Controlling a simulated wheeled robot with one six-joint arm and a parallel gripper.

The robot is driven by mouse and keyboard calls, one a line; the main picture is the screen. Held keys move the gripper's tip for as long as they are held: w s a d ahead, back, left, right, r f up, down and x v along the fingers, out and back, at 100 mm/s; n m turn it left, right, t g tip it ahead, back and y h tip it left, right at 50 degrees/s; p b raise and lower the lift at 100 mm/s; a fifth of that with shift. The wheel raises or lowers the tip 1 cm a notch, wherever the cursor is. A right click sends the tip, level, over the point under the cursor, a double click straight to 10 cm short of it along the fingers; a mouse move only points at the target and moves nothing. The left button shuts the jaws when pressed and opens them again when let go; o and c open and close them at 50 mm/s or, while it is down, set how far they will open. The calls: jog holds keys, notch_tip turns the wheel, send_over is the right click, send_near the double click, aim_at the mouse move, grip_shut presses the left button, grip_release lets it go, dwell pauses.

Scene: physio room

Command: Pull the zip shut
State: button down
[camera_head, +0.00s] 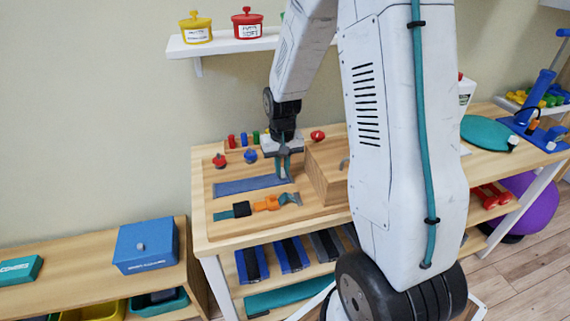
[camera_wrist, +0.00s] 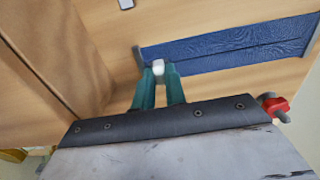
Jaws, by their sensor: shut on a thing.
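A blue fabric strip (camera_head: 240,186) with a seam along it lies flat on the wooden board on the table. It also shows in the wrist view (camera_wrist: 225,45), with its left end close to my gripper. My gripper (camera_head: 283,176) points down at the right end of the strip in the head view. In the wrist view my gripper (camera_wrist: 158,75) has its teal fingers closed around a small whitish piece (camera_wrist: 158,68), which looks like the zip's pull. A grey tab (camera_wrist: 139,57) sits beside the fingers. The zip's teeth are too small to make out.
A wooden box (camera_head: 328,172) stands right of my gripper. An orange and black buckle strap (camera_head: 262,204) lies in front of the strip. Red and blue knobs (camera_head: 220,161) stand behind it. A shelf with pots (camera_head: 230,44) is above.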

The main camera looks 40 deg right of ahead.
jog(key=shift+d, duration=0.15)
jog(key=c, duration=1.4)
grip_release()
jog(key=shift+d, duration=0.2)
jog(key=shift+c, duration=0.2)
jog(key=shift+a, duration=0.1)
jog(key=shift+r, duration=0.2)
notch_tip(320, 180, up, 8)
jog(key=shift+f, duration=0.25)
